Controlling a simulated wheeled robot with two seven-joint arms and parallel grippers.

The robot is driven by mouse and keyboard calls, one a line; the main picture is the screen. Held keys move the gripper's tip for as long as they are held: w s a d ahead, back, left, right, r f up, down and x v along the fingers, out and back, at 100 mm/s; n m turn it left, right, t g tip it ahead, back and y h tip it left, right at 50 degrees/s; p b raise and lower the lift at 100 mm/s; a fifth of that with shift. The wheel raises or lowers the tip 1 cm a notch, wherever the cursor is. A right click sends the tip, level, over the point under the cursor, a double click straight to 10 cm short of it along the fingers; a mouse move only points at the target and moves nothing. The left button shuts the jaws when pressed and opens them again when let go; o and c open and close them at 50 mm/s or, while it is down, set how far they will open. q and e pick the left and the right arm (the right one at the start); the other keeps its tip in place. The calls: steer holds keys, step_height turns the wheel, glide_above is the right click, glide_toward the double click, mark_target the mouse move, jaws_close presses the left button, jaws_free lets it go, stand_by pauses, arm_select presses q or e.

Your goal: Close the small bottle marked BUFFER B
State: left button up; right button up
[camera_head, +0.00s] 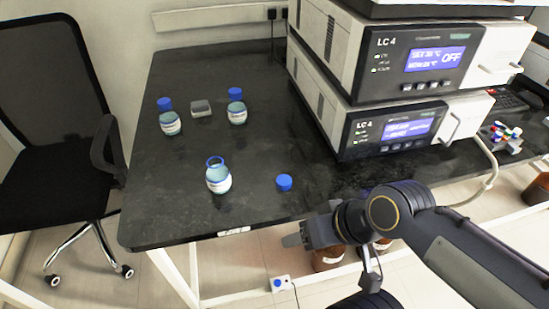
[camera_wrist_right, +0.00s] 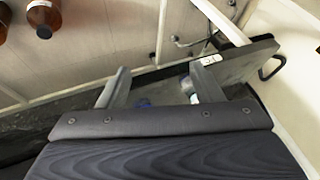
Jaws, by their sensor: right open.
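An uncapped small bottle (camera_head: 218,180) with pale blue contents and a white label stands upright near the front of the dark bench. A loose blue cap (camera_head: 284,183) lies on the bench to its right. Two capped bottles stand farther back, one at left (camera_head: 170,122) and one at right (camera_head: 237,112). The label lettering is too small to read. My right gripper (camera_head: 297,236) is open and empty by the bench's front edge, apart from the cap. My left gripper is out of view.
A small grey block (camera_head: 201,108) sits between the capped bottles. Stacked LC 4 instruments (camera_head: 400,135) stand at the right of the bench (camera_head: 160,215). A rack with colored caps (camera_head: 500,138) is farther right. A chair (camera_head: 55,120) stands at left. Brown bottles (camera_wrist_right: 43,18) are below the bench.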

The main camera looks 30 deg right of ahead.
step_height(320, 180, up, 12)
steer(key=w+d+m+g+p, duration=0.1)
steer(key=w+m+p, duration=0.15)
steer(key=p, duration=0.65)
steer(key=m+g+h, duration=0.3)
steer(key=m+g, duration=0.1)
steer(key=m, duration=0.6)
glide_toward(281, 179)
steer(key=shift+s+a, duration=0.15)
steer(key=shift+a, duration=0.15)
steer(key=shift+w+f+m+g+h, duration=0.3)
steer(key=shift+w+f+m, duration=0.1)
steer(key=shift+m, duration=0.15)
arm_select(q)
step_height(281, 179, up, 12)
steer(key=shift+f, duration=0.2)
arm_select(e)
steer(key=shift+f, duration=1.25)
